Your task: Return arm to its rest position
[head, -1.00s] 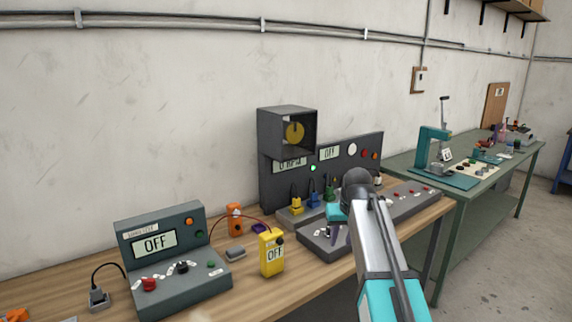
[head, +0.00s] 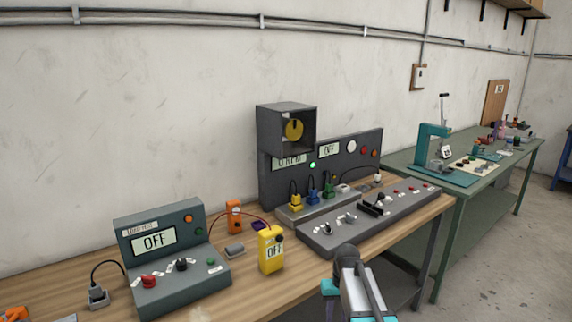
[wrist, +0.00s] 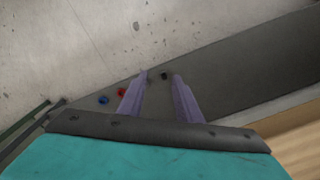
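My arm (head: 360,290) shows at the bottom of the head view, folded low in front of the bench's front edge. In that view my gripper is mostly cut off by the lower edge. In the wrist view my gripper (wrist: 158,76) has its two purple fingers apart with nothing between them. Beyond the fingers is a dark grey panel with blue, red and black knobs or sockets near its edge.
The wooden bench (head: 200,275) holds a grey meter box (head: 165,255) reading OFF, a yellow handheld meter (head: 271,250), and a long grey control panel (head: 345,222) with levers. A green table (head: 475,175) stands to the right. Open floor (head: 490,270) lies at lower right.

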